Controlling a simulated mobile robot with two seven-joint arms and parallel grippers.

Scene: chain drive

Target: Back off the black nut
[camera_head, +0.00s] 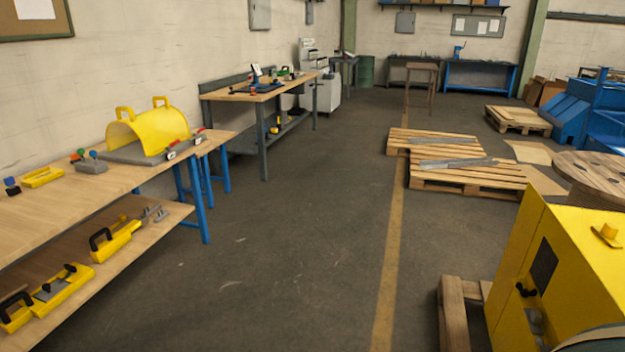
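Neither of my grippers is in view. I cannot pick out a black nut with certainty. A yellow machine housing (590,255) stands at the lower right, cut off by the picture edge. Small black knobs or fittings (526,290) sit on its left face, below a dark panel (543,262). They are too small to tell what they are. A dark curved part shows at the bottom right corner, mostly cut off.
A wooden workbench (50,216) on the left carries a yellow curved cover (150,128), with yellow tools on its lower shelf. Pallets (470,178) lie on the floor at centre right, a wooden spool (597,172) beyond the housing. The middle floor (290,230) is clear.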

